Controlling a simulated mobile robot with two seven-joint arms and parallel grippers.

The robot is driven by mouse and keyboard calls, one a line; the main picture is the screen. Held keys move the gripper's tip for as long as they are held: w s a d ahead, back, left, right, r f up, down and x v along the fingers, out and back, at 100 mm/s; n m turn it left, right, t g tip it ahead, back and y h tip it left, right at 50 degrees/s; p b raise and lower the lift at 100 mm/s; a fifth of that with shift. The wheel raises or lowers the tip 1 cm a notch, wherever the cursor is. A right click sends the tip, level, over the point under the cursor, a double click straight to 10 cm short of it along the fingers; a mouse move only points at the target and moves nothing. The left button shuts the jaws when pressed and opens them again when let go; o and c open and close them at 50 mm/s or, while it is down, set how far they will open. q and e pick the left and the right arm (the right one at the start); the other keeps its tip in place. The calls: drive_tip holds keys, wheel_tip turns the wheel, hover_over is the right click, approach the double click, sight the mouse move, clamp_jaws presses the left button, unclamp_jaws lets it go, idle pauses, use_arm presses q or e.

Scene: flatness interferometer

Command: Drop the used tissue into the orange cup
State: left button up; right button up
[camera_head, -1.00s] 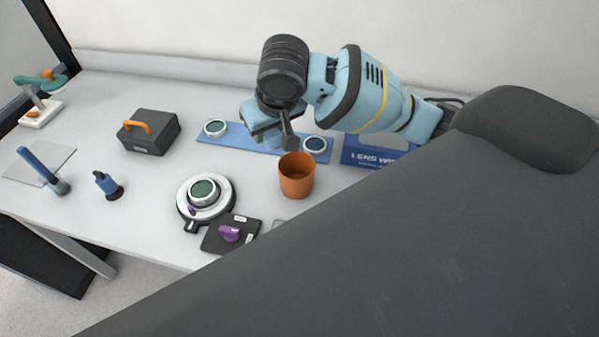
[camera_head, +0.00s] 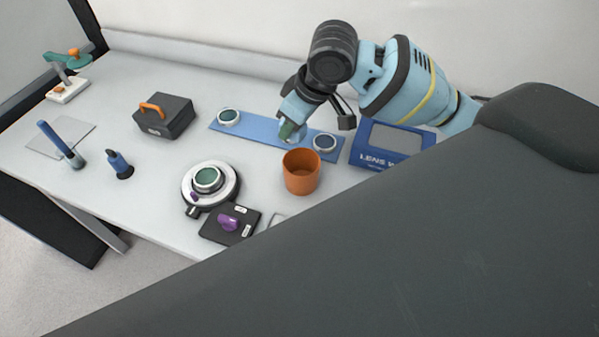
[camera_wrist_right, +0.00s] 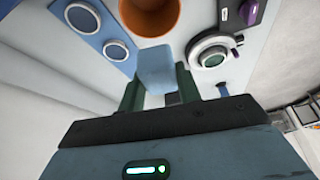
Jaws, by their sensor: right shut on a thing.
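The orange cup (camera_head: 300,178) stands upright and open on the white bench, right of centre. It also shows at the top of the right wrist view (camera_wrist_right: 150,18). My right gripper (camera_head: 288,132) is above the blue strip, just behind and left of the cup's rim. In the right wrist view its green fingers (camera_wrist_right: 158,88) are shut on a pale blue, soft-edged piece, which looks like the used tissue (camera_wrist_right: 157,68). The tissue is outside the cup, near its rim in that view. In the head view it is small and mostly hidden by the gripper. My left gripper is not in view.
The blue strip (camera_head: 262,133) with two round lenses lies behind the cup. A blue lens-wipes box (camera_head: 367,152) is at right. A round stage (camera_head: 228,190) and a dark plate with a purple knob (camera_head: 228,223) stand at the cup's front left. A black case (camera_head: 165,119) is farther left.

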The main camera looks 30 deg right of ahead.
drive_tip(key=n, duration=0.1)
drive_tip(key=s+d+n+y, duration=0.1)
drive_tip(key=n, duration=0.1)
drive_tip(key=r+n+g, duration=0.1)
drive_tip(key=n, duration=0.1)
drive_tip(key=shift+s+d+y, duration=0.15)
drive_tip(key=shift+d+y, duration=0.05)
drive_tip(key=shift+y, duration=0.1)
drive_tip(key=n, duration=0.2)
drive_tip(key=s+r+n+g, duration=0.1)
drive_tip(key=n, duration=0.1)
drive_tip(key=d+r+n+g, duration=0.1)
drive_tip(key=n, duration=0.1)
drive_tip(key=shift+s+d+y, duration=0.1)
drive_tip(key=shift+s+y, duration=0.15)
drive_tip(key=shift+y, duration=0.15)
drive_tip(key=shift+f, duration=0.2)
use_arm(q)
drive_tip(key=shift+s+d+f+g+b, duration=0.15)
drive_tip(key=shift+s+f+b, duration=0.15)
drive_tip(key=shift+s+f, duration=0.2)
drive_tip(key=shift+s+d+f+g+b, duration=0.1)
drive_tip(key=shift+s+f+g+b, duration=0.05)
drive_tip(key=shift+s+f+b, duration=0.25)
use_arm(e)
wheel_tip(320, 180, down, 6)
drive_tip(key=shift+r, duration=0.1)
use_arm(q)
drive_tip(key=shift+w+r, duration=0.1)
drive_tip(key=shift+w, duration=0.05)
